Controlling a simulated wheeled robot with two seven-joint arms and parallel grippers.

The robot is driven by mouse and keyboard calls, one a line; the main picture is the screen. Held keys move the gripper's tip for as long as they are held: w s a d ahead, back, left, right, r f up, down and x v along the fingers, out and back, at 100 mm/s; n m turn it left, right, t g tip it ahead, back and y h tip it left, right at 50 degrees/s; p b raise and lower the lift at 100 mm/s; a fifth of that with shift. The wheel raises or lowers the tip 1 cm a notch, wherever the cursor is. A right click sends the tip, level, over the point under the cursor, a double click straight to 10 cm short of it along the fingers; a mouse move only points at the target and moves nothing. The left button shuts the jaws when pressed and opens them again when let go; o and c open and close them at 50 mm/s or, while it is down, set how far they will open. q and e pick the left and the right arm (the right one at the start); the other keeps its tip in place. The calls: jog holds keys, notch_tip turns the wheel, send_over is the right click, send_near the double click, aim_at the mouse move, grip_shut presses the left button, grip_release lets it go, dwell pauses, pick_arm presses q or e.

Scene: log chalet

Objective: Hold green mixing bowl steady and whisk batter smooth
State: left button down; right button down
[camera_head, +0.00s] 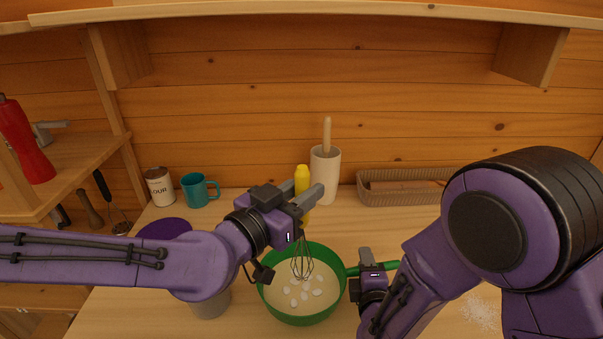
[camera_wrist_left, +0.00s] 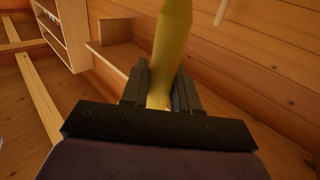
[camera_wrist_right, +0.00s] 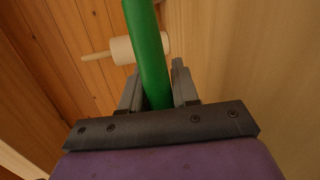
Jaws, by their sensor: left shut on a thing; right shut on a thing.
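The green mixing bowl (camera_head: 270,301) stands on the wooden counter and holds pale batter (camera_head: 318,305) with several white lumps. Its green handle (camera_head: 352,271) extends right; my right gripper (camera_head: 368,268) is shut on it, and the handle (camera_wrist_right: 150,50) fills the jaws in the right wrist view. The whisk has a yellow handle (camera_head: 302,178) and wire loops (camera_head: 302,262). My left gripper (camera_head: 299,200) is shut on the whisk's handle (camera_wrist_left: 169,50) above the bowl. The whisk is near upright, its wires inside the bowl over the batter; how deep they reach is unclear.
A flour canister (camera_head: 160,188), teal mug (camera_head: 196,191), pale cylinder with a wooden rod (camera_head: 325,178) and wicker basket (camera_head: 400,196) stand along the back. A grey container (camera_head: 211,305) is left of the bowl, partly behind my left arm. White powder (camera_head: 482,312) lies at right.

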pick_arm(q)
jog(key=shift+f, duration=2.55)
